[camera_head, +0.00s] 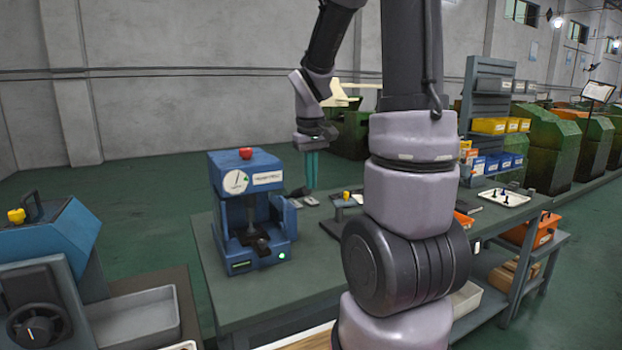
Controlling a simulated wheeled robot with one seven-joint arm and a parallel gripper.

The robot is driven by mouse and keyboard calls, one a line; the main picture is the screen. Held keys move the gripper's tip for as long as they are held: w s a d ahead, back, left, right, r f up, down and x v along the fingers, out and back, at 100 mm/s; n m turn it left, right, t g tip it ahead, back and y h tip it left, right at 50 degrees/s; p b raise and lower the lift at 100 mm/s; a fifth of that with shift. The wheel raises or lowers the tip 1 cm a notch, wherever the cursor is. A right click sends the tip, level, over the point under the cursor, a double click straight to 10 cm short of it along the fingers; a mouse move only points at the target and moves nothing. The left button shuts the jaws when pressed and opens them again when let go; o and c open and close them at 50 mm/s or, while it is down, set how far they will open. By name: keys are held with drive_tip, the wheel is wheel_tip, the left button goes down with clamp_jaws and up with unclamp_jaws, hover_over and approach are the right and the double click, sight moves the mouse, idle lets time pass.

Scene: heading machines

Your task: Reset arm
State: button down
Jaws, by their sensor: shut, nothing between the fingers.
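My arm rises through the middle of the head view and bends over at the top. Its end hangs down left of the arm's main column. My gripper (311,170) points downward with its teal fingers together and nothing between them. It is above the green workbench (225,300), just right of a blue press machine (245,210) with a round dial and a red knob on top. The gripper appears apart from the press and the bench. My arm hides part of the bench behind it.
Small items lie on the bench near a dark stand (343,205). A white tray (504,198) holds small parts at the right. A grey rack (487,110) carries yellow and blue bins. Another blue machine (45,245) and a grey bin (133,318) are at the left.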

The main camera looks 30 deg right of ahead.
drive_tip(key=s+a+r+m+t+y, duration=0.1)
drive_tip(key=s+a+r+m+t, duration=0.1)
drive_tip(key=s+a+r, duration=0.2)
drive_tip(key=s+a+r+m+t+y, duration=0.2)
drive_tip(key=s+a+r, duration=0.3)
drive_tip(key=s+r, duration=0.4)
drive_tip(key=shift+s+r+m+t, duration=0.3)
drive_tip(key=shift+r+t, duration=0.5)
drive_tip(key=shift+r, duration=0.05)
drive_tip(key=w+d+f+n+g, duration=0.1)
drive_tip(key=w+d+f, duration=0.1)
drive_tip(key=w+d, duration=0.5)
drive_tip(key=w+d+f+n+g, duration=0.2)
drive_tip(key=w+d, duration=0.4)
drive_tip(key=w, duration=0.8)
drive_tip(key=shift+w+d+f, duration=0.15)
drive_tip(key=shift+w+d, duration=0.1)
drive_tip(key=shift+d, duration=0.15)
